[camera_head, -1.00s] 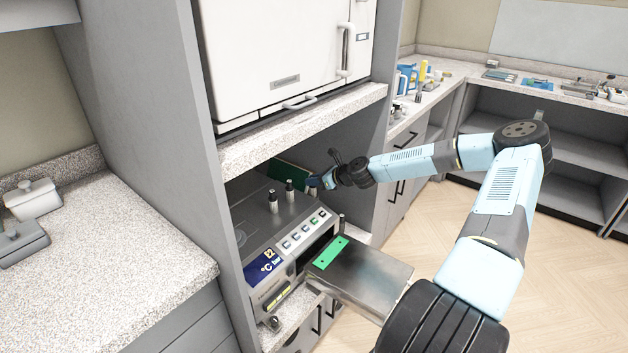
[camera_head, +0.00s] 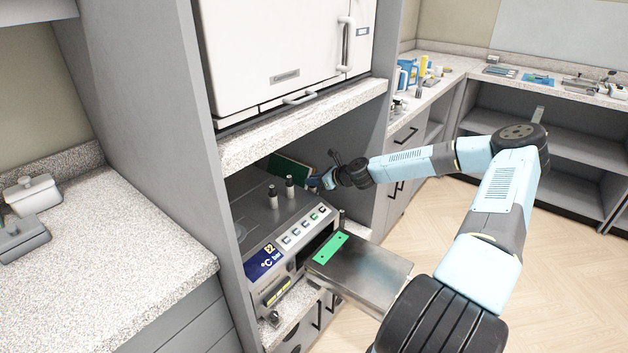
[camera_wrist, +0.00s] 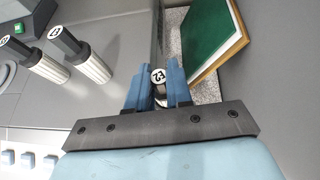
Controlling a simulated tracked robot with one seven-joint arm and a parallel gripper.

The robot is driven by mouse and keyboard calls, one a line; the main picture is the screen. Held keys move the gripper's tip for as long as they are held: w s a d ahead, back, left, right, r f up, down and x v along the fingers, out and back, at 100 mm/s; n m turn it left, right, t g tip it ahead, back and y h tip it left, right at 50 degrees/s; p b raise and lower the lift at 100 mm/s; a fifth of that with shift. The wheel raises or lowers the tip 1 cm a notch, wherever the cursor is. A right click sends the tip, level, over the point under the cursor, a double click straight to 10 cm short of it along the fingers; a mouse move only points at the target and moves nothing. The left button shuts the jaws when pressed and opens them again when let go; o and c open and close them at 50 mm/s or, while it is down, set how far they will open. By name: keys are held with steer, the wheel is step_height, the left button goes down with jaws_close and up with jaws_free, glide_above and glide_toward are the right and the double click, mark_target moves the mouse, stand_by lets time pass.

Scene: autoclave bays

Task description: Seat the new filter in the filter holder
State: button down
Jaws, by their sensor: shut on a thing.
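My gripper (camera_head: 322,181) reaches into the bay under the shelf, behind the tabletop autoclave (camera_head: 262,232). In the wrist view its blue fingers (camera_wrist: 158,88) are shut on a small round piece with a white, black-marked end (camera_wrist: 158,76). This looks like a filter, but most of it is hidden between the fingers. Two upright cylinders with black tops and white ribbed bodies stand on the autoclave, a near one (camera_head: 272,196) and a far one (camera_head: 290,187). In the wrist view they are to the left, apart from the fingers. I cannot make out the filter holder.
A green board in a wooden frame (camera_wrist: 208,35) stands close to the right of the fingers. A stone shelf (camera_head: 300,125) hangs above the autoclave. The autoclave's front is open, with a metal tray or door (camera_head: 365,278) and green strip (camera_head: 331,247) sticking out.

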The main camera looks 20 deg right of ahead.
steer(key=shift+f, duration=0.95)
steer(key=c, duration=1)
jaws_free()
steer(key=shift+o, duration=0.3)
steer(key=shift+a+f, duration=0.1)
steer(key=shift+s+a, duration=0.1)
steer(key=shift+a, duration=0.05)
steer(key=v, duration=1.4)
steer(key=shift+w+d, duration=0.25)
